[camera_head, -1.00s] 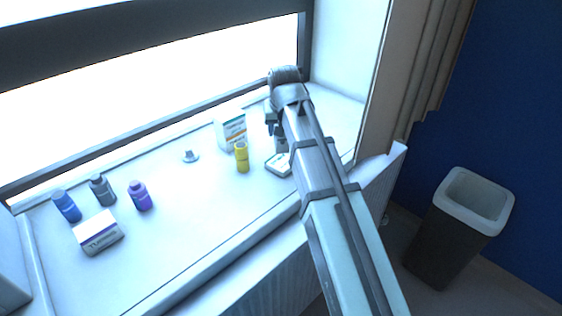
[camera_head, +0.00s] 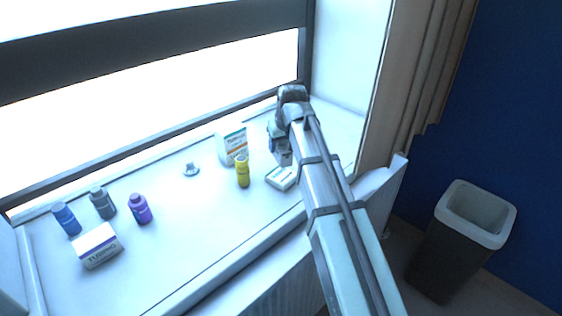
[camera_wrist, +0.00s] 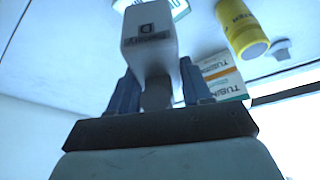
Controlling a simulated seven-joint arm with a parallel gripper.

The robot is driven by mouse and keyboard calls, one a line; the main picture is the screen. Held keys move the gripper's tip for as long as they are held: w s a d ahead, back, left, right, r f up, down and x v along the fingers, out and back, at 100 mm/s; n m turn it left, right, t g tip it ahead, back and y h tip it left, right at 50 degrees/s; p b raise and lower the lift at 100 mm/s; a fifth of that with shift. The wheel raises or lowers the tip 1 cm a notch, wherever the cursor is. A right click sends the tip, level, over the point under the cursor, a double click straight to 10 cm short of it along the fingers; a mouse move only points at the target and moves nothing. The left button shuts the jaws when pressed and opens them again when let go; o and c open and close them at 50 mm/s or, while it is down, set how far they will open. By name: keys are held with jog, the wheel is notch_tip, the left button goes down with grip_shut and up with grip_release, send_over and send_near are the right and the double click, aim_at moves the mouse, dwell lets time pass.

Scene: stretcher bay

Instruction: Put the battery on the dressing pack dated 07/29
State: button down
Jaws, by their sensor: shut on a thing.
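My gripper (camera_wrist: 158,95) is shut on a pale, block-shaped thing marked "D" (camera_wrist: 150,35), which I take to be the battery. In the head view my gripper (camera_head: 281,148) holds it above the window sill, just behind a small flat white pack (camera_head: 281,178). This pack is likely the dressing pack; its date is too small to read. In the wrist view, part of a flat label with a teal edge (camera_wrist: 181,7) shows beyond the battery, which partly hides it. The battery looks apart from the pack, but the exact gap is unclear.
A yellow bottle (camera_head: 243,172) and white-and-orange cartons (camera_head: 233,146) stand left of my gripper. A small grey knob-like item (camera_head: 190,169), blue (camera_head: 66,219), grey (camera_head: 102,203) and purple (camera_head: 140,209) bottles and a white box (camera_head: 97,246) are further left.

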aim_at(284, 148)
jog(key=shift+f, duration=3)
jog(key=shift+c, duration=2.4)
grip_release()
jog(key=shift+f, duration=0.15)
jog(key=v, duration=1.2)
jog(key=shift+s, duration=0.1)
